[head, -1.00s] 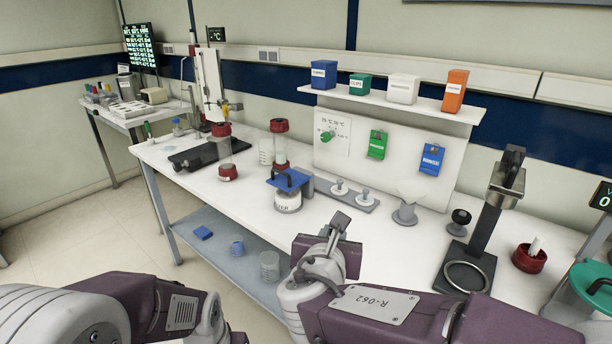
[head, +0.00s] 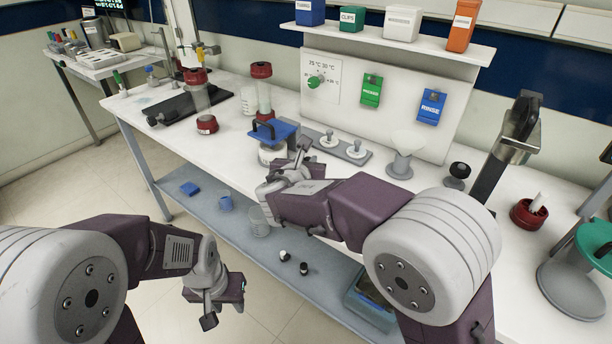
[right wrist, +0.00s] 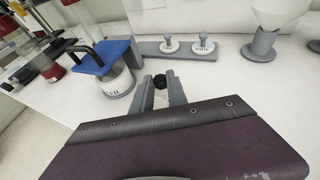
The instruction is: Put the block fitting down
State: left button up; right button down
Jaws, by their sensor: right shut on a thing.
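My right gripper (head: 302,152) reaches over the bench's front edge, close to the jar with the blue top. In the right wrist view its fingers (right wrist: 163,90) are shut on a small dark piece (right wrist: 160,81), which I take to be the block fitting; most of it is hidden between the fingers. The grey strip (right wrist: 180,50) behind it carries two pale round fittings (right wrist: 168,44) (right wrist: 202,45). The strip also shows in the head view (head: 340,147). My left gripper (head: 212,303) hangs low, in front of the bench; its jaw gap is unclear.
The blue-topped jar (right wrist: 118,82) with a black handle stands just left of the right gripper. A grey funnel stand (head: 399,166) is to the right. Red-capped columns (head: 262,90) stand behind.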

notch_tip(320, 180, down, 4)
jog(key=shift+r+b, duration=0.1)
jog(key=shift+b, duration=0.85)
jog(key=shift+f, duration=0.2)
jog(key=shift+f, duration=0.15)
jog(key=c, duration=1.3)
grip_release()
